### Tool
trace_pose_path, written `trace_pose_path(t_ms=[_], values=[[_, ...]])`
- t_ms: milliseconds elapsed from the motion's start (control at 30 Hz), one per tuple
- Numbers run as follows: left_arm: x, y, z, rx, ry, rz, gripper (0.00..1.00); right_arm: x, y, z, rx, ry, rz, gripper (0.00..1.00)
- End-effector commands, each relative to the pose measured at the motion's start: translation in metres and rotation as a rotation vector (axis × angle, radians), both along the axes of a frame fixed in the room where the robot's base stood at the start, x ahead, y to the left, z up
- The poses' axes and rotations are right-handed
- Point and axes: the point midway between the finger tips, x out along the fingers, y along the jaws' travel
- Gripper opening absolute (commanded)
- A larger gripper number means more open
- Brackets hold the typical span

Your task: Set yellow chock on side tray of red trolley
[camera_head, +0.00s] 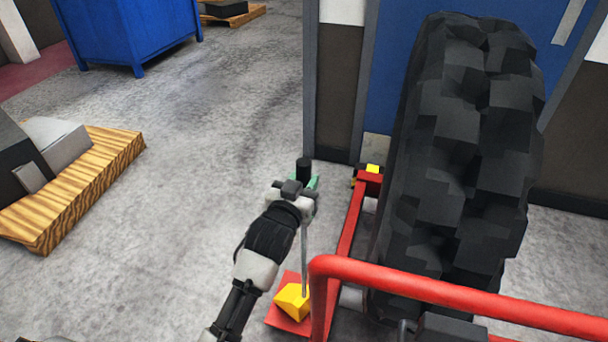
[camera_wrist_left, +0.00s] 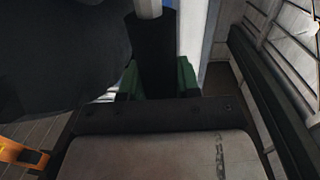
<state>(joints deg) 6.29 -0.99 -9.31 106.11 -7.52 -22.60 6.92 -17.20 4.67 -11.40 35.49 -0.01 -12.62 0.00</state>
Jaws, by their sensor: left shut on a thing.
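A yellow wedge-shaped chock (camera_head: 292,301) sits on the flat red side tray (camera_head: 286,322) of the red trolley (camera_head: 352,218), at the bottom of the head view. My left gripper (camera_head: 304,183), with green fingertips, is above and beyond the chock, away from it. It is shut on the black grip (camera_head: 303,167) of a thin grey lever (camera_head: 305,245), which runs down to near the chock. The left wrist view shows the black grip (camera_wrist_left: 157,60) between the green fingers. The lever's lower end is partly hidden by the red rail. My right gripper is out of view.
A big black tyre (camera_head: 465,150) stands upright on the trolley before a blue door (camera_head: 388,75). A red tube rail (camera_head: 450,296) crosses the lower right. A wooden pallet (camera_head: 105,165) with grey castings lies left. The floor between pallet and trolley is clear.

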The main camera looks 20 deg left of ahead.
Motion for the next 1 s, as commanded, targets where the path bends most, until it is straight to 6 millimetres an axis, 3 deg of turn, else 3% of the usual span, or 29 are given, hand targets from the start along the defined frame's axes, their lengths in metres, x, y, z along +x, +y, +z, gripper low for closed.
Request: trace_pose_path(t_ms=[300, 700, 733, 900, 1000], values=[[0.000, 0.000, -0.031, 0.001, -0.010, 0.000, 0.09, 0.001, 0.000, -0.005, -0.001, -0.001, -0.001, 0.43], [0.000, 0.000, -0.034, 0.001, -0.011, 0.000, 0.09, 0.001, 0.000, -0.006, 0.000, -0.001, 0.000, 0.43], [0.000, 0.000, -0.039, 0.000, 0.000, 0.000, 0.34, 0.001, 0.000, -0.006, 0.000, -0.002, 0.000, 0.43], [0.000, 0.000, -0.038, 0.000, 0.000, 0.000, 0.58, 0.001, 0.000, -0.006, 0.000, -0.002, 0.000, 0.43], [0.000, 0.000, -0.038, 0.000, 0.000, 0.000, 0.58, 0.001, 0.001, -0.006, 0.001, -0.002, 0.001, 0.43]])
